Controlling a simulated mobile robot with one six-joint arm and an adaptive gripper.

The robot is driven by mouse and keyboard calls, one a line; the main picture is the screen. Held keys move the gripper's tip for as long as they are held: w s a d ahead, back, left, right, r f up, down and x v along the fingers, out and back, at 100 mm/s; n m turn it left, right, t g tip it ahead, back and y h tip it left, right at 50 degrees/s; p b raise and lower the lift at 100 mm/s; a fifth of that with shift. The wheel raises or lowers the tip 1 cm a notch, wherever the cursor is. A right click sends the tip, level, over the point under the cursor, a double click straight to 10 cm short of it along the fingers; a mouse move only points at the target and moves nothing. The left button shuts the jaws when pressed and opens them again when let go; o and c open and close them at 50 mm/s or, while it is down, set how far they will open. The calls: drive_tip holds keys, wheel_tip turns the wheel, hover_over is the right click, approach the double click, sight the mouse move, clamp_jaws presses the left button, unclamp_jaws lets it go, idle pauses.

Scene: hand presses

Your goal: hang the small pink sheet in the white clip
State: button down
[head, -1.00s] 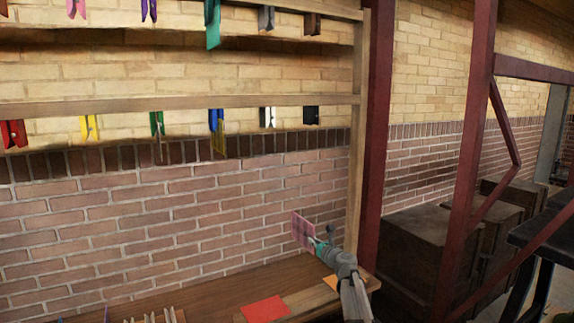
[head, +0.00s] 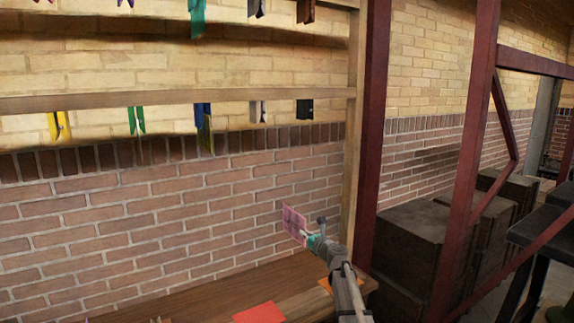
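My gripper (head: 308,239), with teal fingertips, is shut on the small pink sheet (head: 293,221) at its lower right edge. The sheet stands up in front of the brick wall, tilted, with faint line markings on it. The white clip (head: 258,111) hangs from the lower wooden rail, between a blue clip and a black clip. The sheet is below and a little right of the white clip in the picture, clearly apart from it.
Yellow (head: 58,126), green (head: 135,120), blue (head: 203,115) and black (head: 304,109) clips share the lower rail (head: 180,101). A red-orange sheet (head: 259,313) lies on the wooden bench (head: 190,300). A wooden post (head: 352,150) stands at right.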

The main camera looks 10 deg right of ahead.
drive_tip(key=shift+a+r, duration=0.1)
drive_tip(key=shift+a, duration=0.2)
drive_tip(key=s+a+r+p, duration=0.2)
drive_tip(key=s+r+p, duration=0.1)
drive_tip(key=r+p, duration=0.7)
drive_tip(key=s+a+r+p, duration=0.3)
drive_tip(key=r+p, duration=0.6)
drive_tip(key=s+a+r+p, duration=0.2)
drive_tip(key=s+r+p, duration=0.2)
drive_tip(key=r+p, duration=0.6)
drive_tip(key=shift+a+r+p, duration=0.15)
drive_tip(key=shift+r+p, duration=0.15)
drive_tip(key=shift+p, duration=0.05)
drive_tip(key=shift+w, duration=0.15)
drive_tip(key=w+a+r+p, duration=0.3)
drive_tip(key=w, duration=0.8)
drive_tip(key=shift+a+r+p, duration=0.2)
drive_tip(key=shift+r+p, duration=0.15)
drive_tip(key=shift+p, duration=0.05)
idle(0.4)
drive_tip(key=shift+w, duration=0.1)
idle(1.4)
